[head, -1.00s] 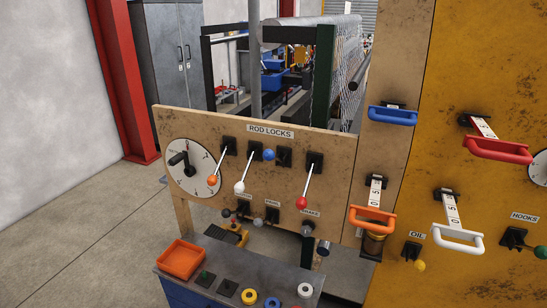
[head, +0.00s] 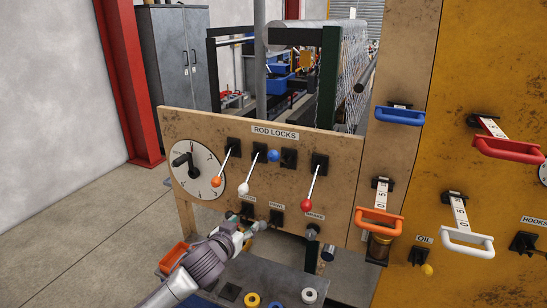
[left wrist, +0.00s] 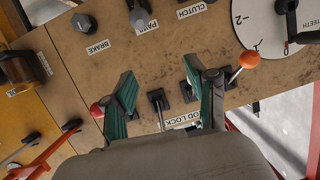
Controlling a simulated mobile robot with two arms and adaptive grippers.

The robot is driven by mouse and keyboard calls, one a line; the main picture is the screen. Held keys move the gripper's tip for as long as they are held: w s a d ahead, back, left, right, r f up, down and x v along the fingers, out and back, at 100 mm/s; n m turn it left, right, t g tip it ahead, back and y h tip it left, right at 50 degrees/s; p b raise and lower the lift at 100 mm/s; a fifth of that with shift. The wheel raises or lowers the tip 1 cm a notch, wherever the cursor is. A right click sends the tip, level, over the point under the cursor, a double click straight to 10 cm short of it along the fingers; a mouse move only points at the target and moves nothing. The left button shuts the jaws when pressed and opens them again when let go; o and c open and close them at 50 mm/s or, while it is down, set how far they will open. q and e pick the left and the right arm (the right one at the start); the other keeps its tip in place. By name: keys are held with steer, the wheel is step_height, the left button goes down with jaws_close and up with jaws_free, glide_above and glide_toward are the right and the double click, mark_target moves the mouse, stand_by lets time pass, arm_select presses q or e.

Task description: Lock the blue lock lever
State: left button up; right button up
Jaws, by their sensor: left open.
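The blue lock lever's ball (head: 273,156) is in the ROD LOCKS row of the head view, between the white and red levers. It stands beside its black mount, and its rod is foreshortened. The orange (head: 215,181), white (head: 243,188) and red (head: 306,205) levers slant down to the left. My left gripper (head: 247,233) is open and empty in front of the board, below the white lever and apart from the blue ball. In the left wrist view its teal fingers are spread (left wrist: 160,72); orange and red balls show there, but I cannot make out the blue ball.
A dial (head: 197,170) is left of the levers. Small knobs for clutch, pawl and brake (head: 312,232) line the board's lower edge. Handles, including an orange one (head: 379,220), project on the right. A bench with an orange tray (head: 172,257) and rings stands below.

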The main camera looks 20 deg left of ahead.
mark_target(271, 156)
arm_select(q)
steer(key=s+d+r+t+h, duration=0.1)
steer(key=s+d+r+t, duration=0.1)
steer(key=r, duration=0.7)
steer(key=s+d+r+t, duration=0.1)
steer(key=d+r, duration=0.2)
steer(key=r, duration=0.6)
steer(key=w+p, duration=0.1)
steer(key=w, duration=0.5)
steer(key=w+p, duration=0.2)
steer(key=w, duration=0.4)
steer(key=shift+w+a+p, duration=0.2)
steer(key=shift+w+p, duration=0.05)
steer(key=shift+p, duration=0.05)
steer(key=shift+w+f, duration=0.1)
steer(key=shift+w, duration=0.5)
jaws_close()
